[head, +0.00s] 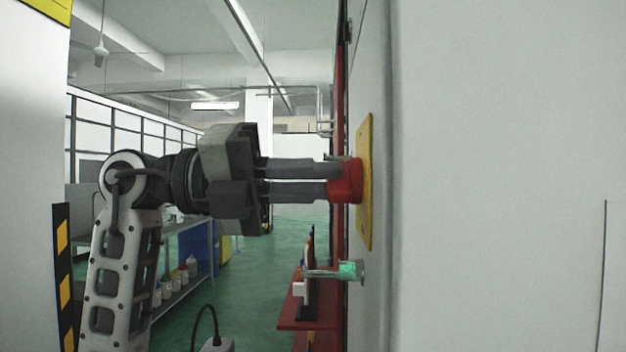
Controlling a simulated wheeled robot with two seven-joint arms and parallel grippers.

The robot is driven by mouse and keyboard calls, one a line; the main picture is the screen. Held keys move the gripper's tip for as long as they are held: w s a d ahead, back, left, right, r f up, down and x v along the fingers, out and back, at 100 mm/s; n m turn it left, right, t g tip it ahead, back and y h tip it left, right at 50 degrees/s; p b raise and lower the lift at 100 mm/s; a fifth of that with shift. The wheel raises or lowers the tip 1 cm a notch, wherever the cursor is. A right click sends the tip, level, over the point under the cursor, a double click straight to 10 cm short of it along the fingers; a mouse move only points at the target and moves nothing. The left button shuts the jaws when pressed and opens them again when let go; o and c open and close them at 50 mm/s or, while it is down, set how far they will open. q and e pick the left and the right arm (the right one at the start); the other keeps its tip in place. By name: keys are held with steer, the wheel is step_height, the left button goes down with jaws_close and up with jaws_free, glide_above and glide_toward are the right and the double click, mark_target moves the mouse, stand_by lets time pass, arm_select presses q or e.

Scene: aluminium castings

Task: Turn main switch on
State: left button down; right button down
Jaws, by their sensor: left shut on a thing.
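The main switch is a red knob (345,184) on a yellow plate (365,185), which is fixed to the side of a pale grey cabinet (480,180). My left gripper (328,179) reaches in from the left with its two fingers pointing right. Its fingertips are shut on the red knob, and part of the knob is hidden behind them. The knob's exact turn position is hard to tell from this side angle. My right gripper is not in view.
A green-tipped fitting (350,270) sticks out below the switch, near a red shelf (305,323). A rack with several containers (180,275) stands at the back left. A black-and-yellow striped edge (63,280) is at the left. Green floor (250,285) lies open between.

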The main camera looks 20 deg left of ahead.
arm_select(q)
steer(key=shift+m, duration=0.3)
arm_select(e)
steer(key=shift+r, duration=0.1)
arm_select(q)
steer(key=shift+m, duration=0.3)
steer(key=m+b, duration=0.1)
steer(key=m, duration=0.4)
steer(key=shift+f, duration=0.1)
steer(key=m, duration=0.2)
steer(key=shift+m+b, duration=0.3)
steer(key=shift+m, duration=1.5)
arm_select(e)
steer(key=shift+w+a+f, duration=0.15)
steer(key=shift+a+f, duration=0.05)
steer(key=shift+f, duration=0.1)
